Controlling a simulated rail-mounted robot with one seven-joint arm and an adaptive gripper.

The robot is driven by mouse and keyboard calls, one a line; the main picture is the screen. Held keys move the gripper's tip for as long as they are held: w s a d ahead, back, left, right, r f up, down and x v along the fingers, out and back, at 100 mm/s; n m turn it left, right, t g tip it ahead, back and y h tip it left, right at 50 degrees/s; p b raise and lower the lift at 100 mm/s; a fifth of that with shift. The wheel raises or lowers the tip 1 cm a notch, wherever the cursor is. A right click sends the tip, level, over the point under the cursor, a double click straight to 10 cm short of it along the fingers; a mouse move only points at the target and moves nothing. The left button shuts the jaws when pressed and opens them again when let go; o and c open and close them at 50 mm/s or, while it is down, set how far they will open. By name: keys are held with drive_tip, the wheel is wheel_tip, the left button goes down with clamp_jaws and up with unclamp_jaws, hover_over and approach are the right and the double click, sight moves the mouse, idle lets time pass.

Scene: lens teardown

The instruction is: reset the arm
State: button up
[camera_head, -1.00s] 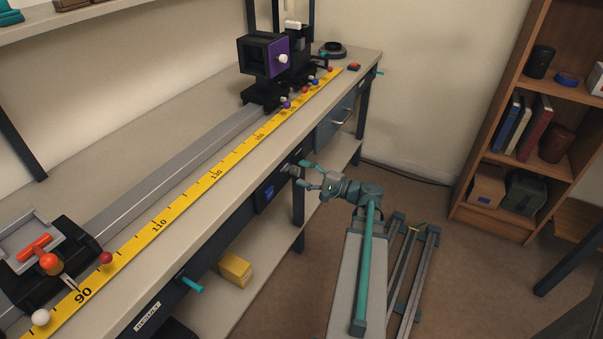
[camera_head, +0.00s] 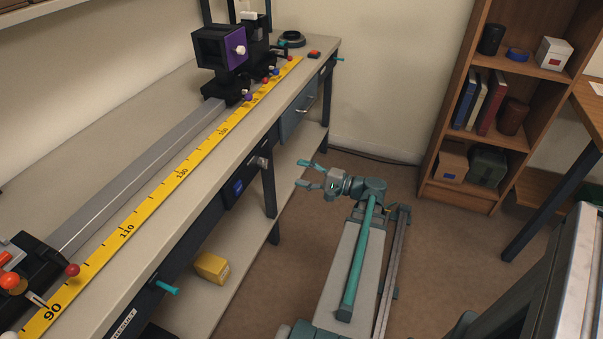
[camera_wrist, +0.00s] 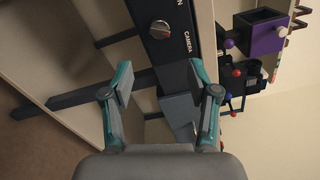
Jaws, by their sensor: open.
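My gripper (camera_head: 306,175) is open and empty at the end of my folded arm, in the air in front of the bench. Its two teal-edged fingers stand apart in the wrist view (camera_wrist: 160,95). Beyond them, the wrist view shows the dark bench front with a round knob and the word CAMERA (camera_wrist: 172,33). The gripper appears apart from the bench (camera_head: 165,235).
On the bench lie a grey rail (camera_head: 150,170), a yellow ruler (camera_head: 165,190) and a black-and-purple device (camera_head: 222,50). A yellow box (camera_head: 211,267) sits on the lower shelf. A bookcase (camera_head: 455,190) stands at the right. Floor between is clear.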

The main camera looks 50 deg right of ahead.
drive_tip(key=s+a+f+n+g, duration=0.1)
drive_tip(key=a+f+n+g, duration=0.1)
drive_tip(key=a+f+g, duration=0.6)
drive_tip(key=s+a+f+n+g, duration=0.15)
drive_tip(key=a+f, duration=0.25)
drive_tip(key=f, duration=0.9)
drive_tip(key=s+a+f+n+g, duration=0.3)
drive_tip(key=s+a+f+g, duration=0.2)
drive_tip(key=a+f, duration=0.25)
drive_tip(key=s+a+f+n+g, duration=0.3)
drive_tip(key=s+a+f+g, duration=0.35)
drive_tip(key=a, duration=0.25)
drive_tip(key=s+a+f+n+g+h, duration=0.2)
drive_tip(key=s+a+f+n+h, duration=0.15)
drive_tip(key=s+a, duration=0.2)
drive_tip(key=s+a+f+n+g+h, duration=0.25)
drive_tip(key=s+a+n, duration=0.2)
drive_tip(key=s, duration=0.25)
drive_tip(key=w+r+t+p, duration=0.1)
drive_tip(key=w+r+p, duration=0.2)
drive_tip(key=r+p, duration=1.3)
drive_tip(key=shift+a+t+p, duration=0.35)
drive_tip(key=shift+a+p, duration=0.05)
drive_tip(key=shift+p, duration=0.3)
